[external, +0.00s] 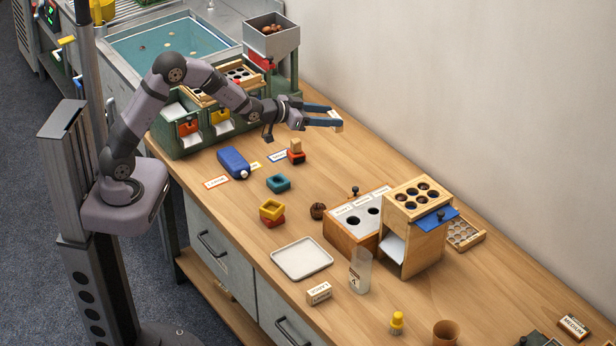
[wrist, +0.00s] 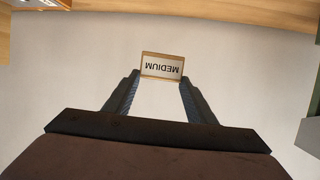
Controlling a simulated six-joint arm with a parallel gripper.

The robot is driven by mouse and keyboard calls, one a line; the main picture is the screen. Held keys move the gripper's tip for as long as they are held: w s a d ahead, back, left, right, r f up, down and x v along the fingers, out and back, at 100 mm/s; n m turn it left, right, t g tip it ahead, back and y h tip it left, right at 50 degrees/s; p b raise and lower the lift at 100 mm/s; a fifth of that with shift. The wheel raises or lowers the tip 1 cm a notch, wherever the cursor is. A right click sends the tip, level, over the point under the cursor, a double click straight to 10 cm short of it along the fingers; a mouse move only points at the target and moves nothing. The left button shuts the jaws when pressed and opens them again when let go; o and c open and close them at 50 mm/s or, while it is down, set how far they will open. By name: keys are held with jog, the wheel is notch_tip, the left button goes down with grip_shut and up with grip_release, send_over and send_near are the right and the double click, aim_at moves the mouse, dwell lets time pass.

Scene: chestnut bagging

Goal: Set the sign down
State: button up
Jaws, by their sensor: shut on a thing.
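My gripper (external: 331,115) is held out over the back of the table, near the wall, with its blue fingers level. It is shut on a small wood-framed sign (wrist: 162,66). In the wrist view the sign reads MEDIUM upside down, and it sits between my two fingertips (wrist: 160,79). In the external view only a small pale part of the held sign (external: 339,126) shows at the finger ends. It is in the air, apart from the table (external: 470,290).
Another MEDIUM block (external: 573,327) lies at the front right, and a LARGE block (external: 319,293) near the front edge. Table below my gripper is clear.

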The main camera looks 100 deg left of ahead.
jog(key=s+a+r+n+g+y, duration=0.1)
jog(key=s+a+n+g+y, duration=0.25)
jog(key=a, duration=0.35)
jog(key=s+a+f+n+g+y, duration=0.1)
jog(key=s+a+f+n+g, duration=0.1)
jog(key=s, duration=0.5)
jog(key=s+a+f+n+g+y, duration=0.1)
jog(key=s+a+f+n+g, duration=0.1)
jog(key=s+f+n+g, duration=0.3)
jog(key=shift+s+n+g+y, duration=0.35)
jog(key=shift+s+g, duration=0.2)
jog(key=shift+s, duration=0.65)
jog(key=shift+f, duration=0.1)
jog(key=shift+f, duration=4.9)
jog(key=shift+f, duration=0.1)
